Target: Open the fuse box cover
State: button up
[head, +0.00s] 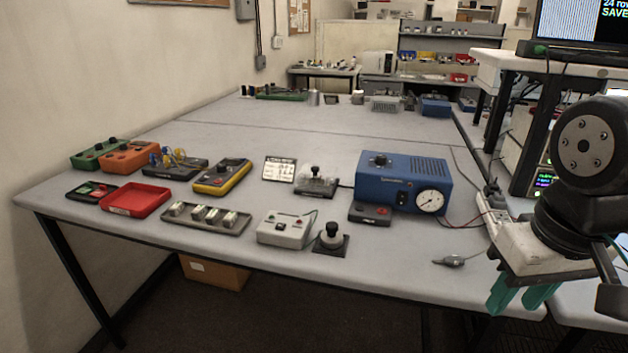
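No part is clearly labelled as the fuse box, and I cannot tell for sure which thing it is. A grey box (245,9) is fixed on the back wall, cut off by the top edge. My gripper (510,308) hangs at the right, by the table's front right edge, well apart from these things. Its two green fingers point down and stand apart, with nothing visible between them.
A blue box (402,181) with a dial stands right of centre. A black knob (331,238) stands beside the grey box. A red tray (136,200), a yellow device (223,177) and orange and green boxes fill the left. A grey probe (451,260) lies near my gripper. The table's middle back is clear.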

aim_at(315, 170)
jog(key=z, duration=0.05)
jog(key=k, duration=0.7)
jog(key=u, duration=0.9)
jog(key=i, duration=0.6)
jog(key=u, duration=0.6)
jog(key=i, duration=0.7)
jog(key=z, duration=0.95)
jog(key=i, duration=0.65)
jog(key=z, duration=0.75)
